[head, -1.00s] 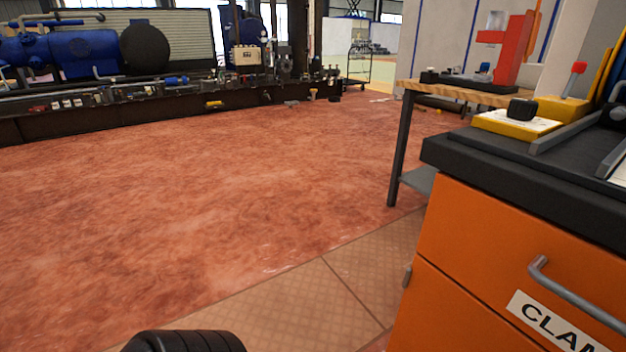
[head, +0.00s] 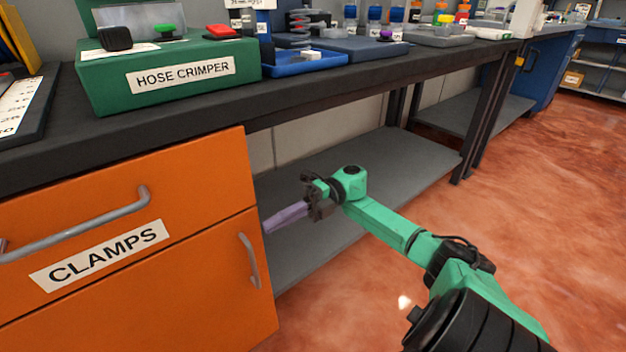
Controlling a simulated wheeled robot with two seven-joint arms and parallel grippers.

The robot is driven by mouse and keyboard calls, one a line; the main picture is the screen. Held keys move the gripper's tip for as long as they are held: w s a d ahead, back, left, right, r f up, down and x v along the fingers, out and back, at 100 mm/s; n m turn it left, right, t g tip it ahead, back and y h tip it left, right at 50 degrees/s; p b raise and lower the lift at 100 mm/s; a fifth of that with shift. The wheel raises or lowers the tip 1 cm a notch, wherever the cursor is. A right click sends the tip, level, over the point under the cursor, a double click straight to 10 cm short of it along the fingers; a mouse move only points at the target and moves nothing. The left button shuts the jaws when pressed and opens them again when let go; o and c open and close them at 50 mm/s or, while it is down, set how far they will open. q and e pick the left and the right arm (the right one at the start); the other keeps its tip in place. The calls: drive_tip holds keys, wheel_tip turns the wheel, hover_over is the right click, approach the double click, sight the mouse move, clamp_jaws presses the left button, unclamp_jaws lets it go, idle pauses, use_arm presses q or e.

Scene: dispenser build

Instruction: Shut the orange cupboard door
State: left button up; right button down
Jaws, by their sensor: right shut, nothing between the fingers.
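The orange cupboard door (head: 190,290) is the lower front panel in the head view, with an upright metal handle (head: 249,260) near its right edge. It looks flush with the drawer front (head: 110,185) above it; a small gap could not be told from here. My right gripper (head: 268,228) is shut and empty, its lilac fingers pointing left. The fingertips are just at the right edge of the door, in front of the shelf space; I cannot tell whether they touch it. My left gripper is not in view.
A black worktop (head: 150,148) overhangs the cupboard and carries a green hose crimper box (head: 110,92) and a blue tray (head: 305,62). A grey lower shelf (head: 400,165) lies right of the cupboard. The reddish floor (head: 560,190) at the right is clear.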

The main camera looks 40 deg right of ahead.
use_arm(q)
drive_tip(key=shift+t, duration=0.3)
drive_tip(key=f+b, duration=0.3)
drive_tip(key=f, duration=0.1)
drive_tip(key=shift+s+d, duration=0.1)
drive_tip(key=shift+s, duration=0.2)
use_arm(e)
drive_tip(key=w+d, duration=0.1)
drive_tip(key=d, duration=0.8)
drive_tip(key=shift+w+d+f, duration=0.15)
drive_tip(key=shift+w+d, duration=0.1)
drive_tip(key=shift+d, duration=0.15)
